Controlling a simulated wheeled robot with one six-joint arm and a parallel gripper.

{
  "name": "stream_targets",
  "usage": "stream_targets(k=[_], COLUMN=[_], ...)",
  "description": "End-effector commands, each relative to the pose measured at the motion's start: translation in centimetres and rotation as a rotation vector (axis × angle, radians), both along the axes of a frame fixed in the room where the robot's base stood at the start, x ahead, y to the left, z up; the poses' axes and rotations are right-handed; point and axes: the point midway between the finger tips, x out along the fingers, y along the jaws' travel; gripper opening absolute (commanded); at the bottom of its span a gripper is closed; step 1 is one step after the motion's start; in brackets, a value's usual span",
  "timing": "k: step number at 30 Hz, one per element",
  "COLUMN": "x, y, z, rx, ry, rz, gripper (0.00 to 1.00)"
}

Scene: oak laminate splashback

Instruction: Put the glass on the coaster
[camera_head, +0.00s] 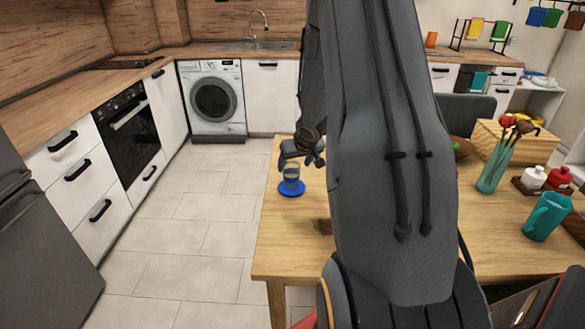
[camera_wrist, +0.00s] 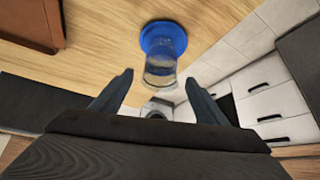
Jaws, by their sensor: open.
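A blue round coaster (camera_head: 292,189) lies near the left edge of the wooden table. A clear glass (camera_head: 291,172) stands upright over it, and in the head view its base appears to be on the coaster. In the wrist view the glass (camera_wrist: 160,68) shows in front of the blue coaster (camera_wrist: 164,38). My gripper (camera_wrist: 156,84) is open, with its fingers apart on either side of the glass's near end and not visibly touching it. In the head view my gripper (camera_head: 301,152) is just above and behind the glass, partly hidden by my arm.
The table (camera_head: 277,232) has bare wood around the coaster. To the right stand a teal vase with flowers (camera_head: 491,168), a teal mug (camera_head: 546,216), a wooden box (camera_head: 510,147) and a tray with small bottles (camera_head: 533,178). The table's left edge is close to the coaster.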

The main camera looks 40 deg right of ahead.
Motion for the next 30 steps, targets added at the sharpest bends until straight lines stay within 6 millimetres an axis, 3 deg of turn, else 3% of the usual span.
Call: stream_targets(k=[7,11,14,17,21,24,27,30], x=[-1.2,-1.8,-3.4,-6.6,-12.7,-17.0,-20.3,-22.3], y=[0.6,3.2,7.3,12.7,20.1,24.5,27.5,29.2], z=[2.1,3.7,5.7,7.7,9.4,10.1,10.5,10.6], rx=[-0.002,-0.024,-0.05,-0.063,-0.041,-0.008,0.025,0.047], ry=[0.003,0.025,0.076,0.151,0.268,0.34,0.392,0.421], rz=[0.002,0.012,0.03,0.061,0.128,0.182,0.228,0.257], gripper=[0.67,0.67,0.67,0.67,0.67,0.67,0.67,0.67])
